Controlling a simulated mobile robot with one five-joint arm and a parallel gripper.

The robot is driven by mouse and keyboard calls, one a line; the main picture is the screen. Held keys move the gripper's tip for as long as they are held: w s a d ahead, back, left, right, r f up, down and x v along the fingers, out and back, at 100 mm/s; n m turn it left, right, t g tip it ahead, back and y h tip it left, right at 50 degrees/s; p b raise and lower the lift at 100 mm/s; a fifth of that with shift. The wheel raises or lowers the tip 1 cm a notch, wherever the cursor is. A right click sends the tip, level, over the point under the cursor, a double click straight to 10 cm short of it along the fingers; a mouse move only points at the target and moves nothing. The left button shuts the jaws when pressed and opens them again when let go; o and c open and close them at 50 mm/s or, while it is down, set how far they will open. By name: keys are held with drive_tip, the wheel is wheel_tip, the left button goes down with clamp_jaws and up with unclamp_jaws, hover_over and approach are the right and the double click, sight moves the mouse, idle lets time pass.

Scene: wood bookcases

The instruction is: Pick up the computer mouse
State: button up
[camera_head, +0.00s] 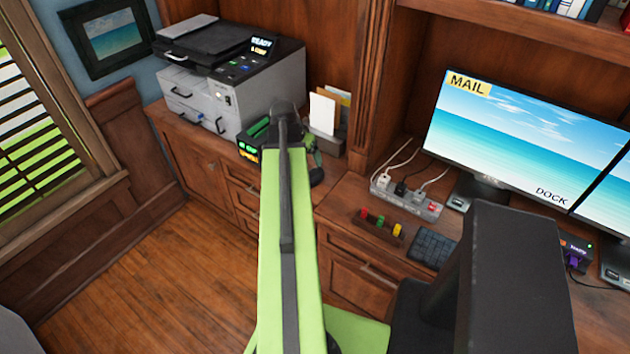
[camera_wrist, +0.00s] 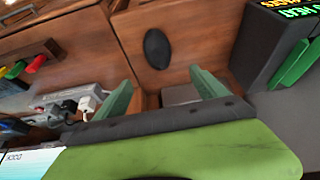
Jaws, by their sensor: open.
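The computer mouse (camera_wrist: 157,48) looks like a plain black oval lying on the wood counter in the wrist view. In the head view a dark rounded shape (camera_head: 317,177), likely the same mouse, shows just right of my arm, partly covered. My gripper (camera_wrist: 162,90) is open, with its two green fingers spread and nothing between them. In the wrist view the mouse shows beyond the fingertips, between their lines and apart from them. In the head view my arm hides most of the gripper.
A black device (camera_wrist: 262,45) with lit text and green parts stands right of the mouse in the wrist view. A power strip (camera_head: 405,197) with plugs and a rack of coloured pieces (camera_head: 378,226) lie right. A printer (camera_head: 228,85) and paper holder (camera_head: 328,110) stand behind.

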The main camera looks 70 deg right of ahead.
sight(315, 172)
drive_tip(key=b+x, duration=0.6)
drive_tip(key=x, duration=0.2)
drive_tip(key=shift+f, duration=0.3)
drive_tip(key=shift+d+f, duration=0.1)
drive_tip(key=shift+f, duration=0.05)
drive_tip(key=b+x, duration=0.5)
drive_tip(key=shift+s, duration=0.3)
drive_tip(key=shift+c, duration=0.3)
drive_tip(key=c, duration=1.4)
